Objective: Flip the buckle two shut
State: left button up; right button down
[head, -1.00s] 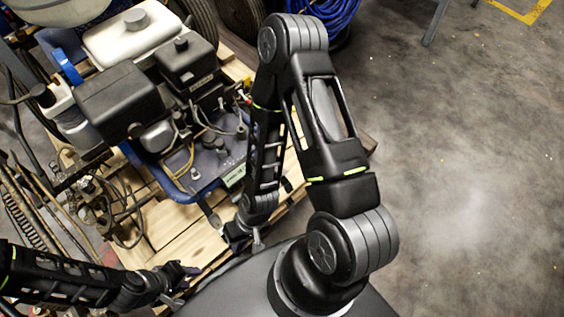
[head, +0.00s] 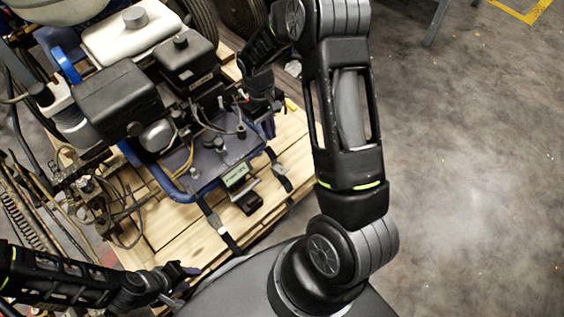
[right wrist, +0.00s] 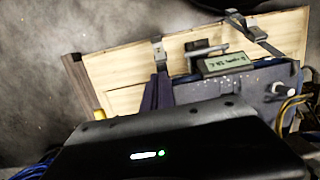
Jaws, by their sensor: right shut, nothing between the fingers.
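Two dark straps with metal buckles lie over the front of the wooden pallet. In the head view one strap buckle (head: 281,172) is at the right and the other (head: 217,220) at the left; I cannot tell which is buckle two. The right wrist view shows a buckle (right wrist: 157,40) just beyond the fingers and another (right wrist: 252,28) farther right. My right gripper (head: 268,126) is shut and empty, above the pallet near the right strap; its purple fingers (right wrist: 158,92) point towards the nearer buckle. My left gripper (head: 184,280) looks open and empty, low at the left.
The line striper's engine (head: 125,100) and blue frame (head: 180,190) stand on the pallet (head: 170,225). A small display box (head: 236,174) and a dark block (head: 250,203) sit between the straps. Cables hang at the left. The concrete floor (head: 470,170) at the right is clear.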

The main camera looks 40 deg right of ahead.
jog(key=b, duration=0.3)
send_near(284, 172)
jog(key=w+f, duration=0.1)
jog(key=f, duration=0.1)
jog(key=w+f, duration=0.1)
jog(key=shift+w+a+f, duration=0.1)
jog(key=shift+w+f, duration=0.25)
jog(key=shift+f, duration=0.05)
jog(key=shift+s+f, duration=0.45)
jog(key=shift+s, duration=0.45)
jog(key=shift+s+f, duration=0.4)
jog(key=shift+s, duration=0.45)
